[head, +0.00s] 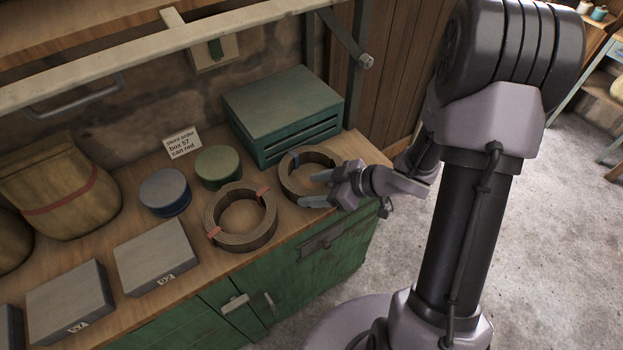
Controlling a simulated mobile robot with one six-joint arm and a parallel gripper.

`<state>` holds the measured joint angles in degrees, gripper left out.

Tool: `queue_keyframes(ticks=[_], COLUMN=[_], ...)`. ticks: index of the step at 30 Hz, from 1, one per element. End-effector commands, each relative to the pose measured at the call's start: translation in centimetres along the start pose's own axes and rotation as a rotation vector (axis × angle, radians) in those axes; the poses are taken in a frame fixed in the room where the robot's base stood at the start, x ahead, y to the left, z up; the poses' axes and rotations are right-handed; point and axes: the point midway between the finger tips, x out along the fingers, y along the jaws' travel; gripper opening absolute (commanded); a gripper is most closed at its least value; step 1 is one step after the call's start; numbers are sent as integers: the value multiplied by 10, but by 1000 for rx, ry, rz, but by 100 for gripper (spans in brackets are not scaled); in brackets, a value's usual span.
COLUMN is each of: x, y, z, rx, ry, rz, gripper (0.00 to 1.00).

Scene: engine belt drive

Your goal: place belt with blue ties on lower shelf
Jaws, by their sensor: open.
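A coiled brown belt (293,182) lies on the wooden bench top in front of the green metal box. A second coiled belt (211,212) with red ties lies to the left and nearer. A stand at the top right has an upper board and a lower shelf (600,92), partly cut off by the frame.
The bench (185,245) also carries a green slatted box (285,105), a blue can (165,190), a green can (218,166), grey boxes (157,255), a sack (60,185) and a note card (181,143). A rail and shelf (90,25) overhang it. Open floor lies right.

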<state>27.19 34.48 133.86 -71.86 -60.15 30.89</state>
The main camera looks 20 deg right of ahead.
Motion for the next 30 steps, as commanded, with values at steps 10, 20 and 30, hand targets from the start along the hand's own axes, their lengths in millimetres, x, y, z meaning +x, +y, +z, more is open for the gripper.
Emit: queue_keyframes(ticks=[10,20,30], x=[48,47,47], y=[-4,-4,-5], z=[2,2,2], rx=[-1,0,0], ry=[0,-1,-1], rz=[0,0,-1], gripper=[60,23,0])
